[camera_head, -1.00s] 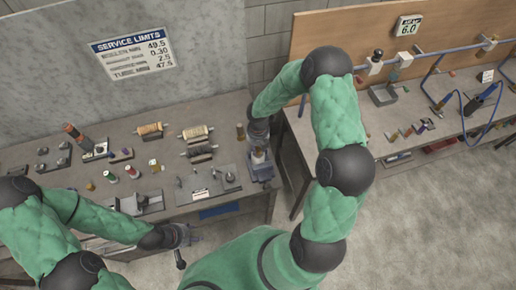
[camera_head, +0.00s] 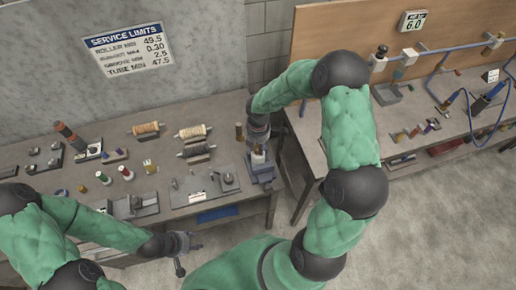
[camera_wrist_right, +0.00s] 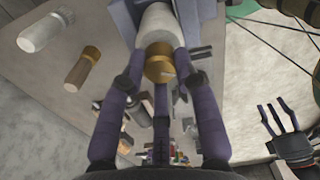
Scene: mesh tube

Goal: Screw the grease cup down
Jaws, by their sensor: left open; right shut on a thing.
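The brass grease cup (camera_wrist_right: 158,63) sits on the end of a white cylinder (camera_wrist_right: 157,24) in the right wrist view. My right gripper (camera_wrist_right: 160,80) is shut on the cup, with its purple fingers around it. In the head view my right gripper (camera_head: 258,143) is over a small block fixture (camera_head: 261,168) at the right end of the left bench; the wrist partly hides the cup there. My left gripper (camera_head: 188,253) is open and empty, in front of the bench edge, and also shows in the right wrist view (camera_wrist_right: 283,130).
A brass-coloured cylinder (camera_head: 239,132) stands close beside my right gripper. Several rollers (camera_head: 192,131), small parts and a flat plate fixture (camera_head: 200,190) lie on the left bench (camera_head: 105,140). A second bench (camera_head: 310,150) with blue hose stands to the right, across a narrow gap.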

